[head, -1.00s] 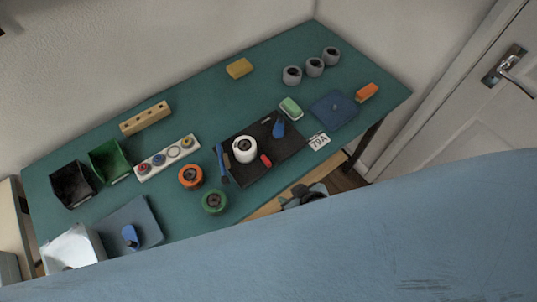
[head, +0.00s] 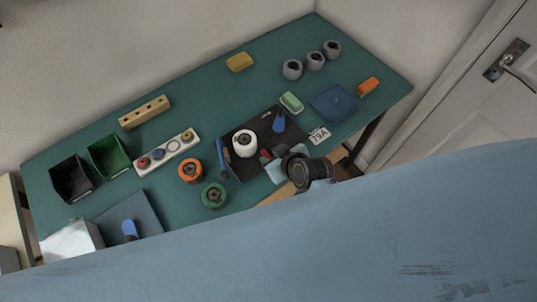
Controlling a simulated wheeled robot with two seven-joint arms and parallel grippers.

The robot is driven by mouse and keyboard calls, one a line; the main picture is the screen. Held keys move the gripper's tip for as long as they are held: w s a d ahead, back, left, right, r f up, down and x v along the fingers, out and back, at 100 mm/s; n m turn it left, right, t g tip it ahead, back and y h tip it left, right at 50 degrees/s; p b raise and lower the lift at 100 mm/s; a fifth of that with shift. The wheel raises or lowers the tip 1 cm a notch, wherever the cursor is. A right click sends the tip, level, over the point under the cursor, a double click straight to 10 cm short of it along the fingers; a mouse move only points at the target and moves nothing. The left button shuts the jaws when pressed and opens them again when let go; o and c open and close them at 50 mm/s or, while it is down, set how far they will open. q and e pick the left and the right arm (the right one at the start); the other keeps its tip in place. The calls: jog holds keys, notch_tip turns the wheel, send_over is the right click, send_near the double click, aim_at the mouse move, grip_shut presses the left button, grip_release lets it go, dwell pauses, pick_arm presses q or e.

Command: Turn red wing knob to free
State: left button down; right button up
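The red wing knob (head: 265,153) is on the dark board (head: 239,172) in the middle of the bench, right of a white round part (head: 244,143). Only a small bit of its red shows, because my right gripper partly covers it. My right gripper (head: 271,156) reaches over the front edge of the bench, with its fingertips at the knob. I cannot tell whether the fingers touch the knob, or whether they are open or shut. My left gripper is not in view.
A blue handle (head: 279,124) and a blue tool (head: 221,158) lie by the board. A 79A label (head: 319,136) and green block (head: 291,102) are at its right. Orange (head: 190,171) and green (head: 214,196) spools stand left.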

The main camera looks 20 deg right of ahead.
aim_at(266, 155)
jog(key=shift+x, duration=1.45)
grip_shut()
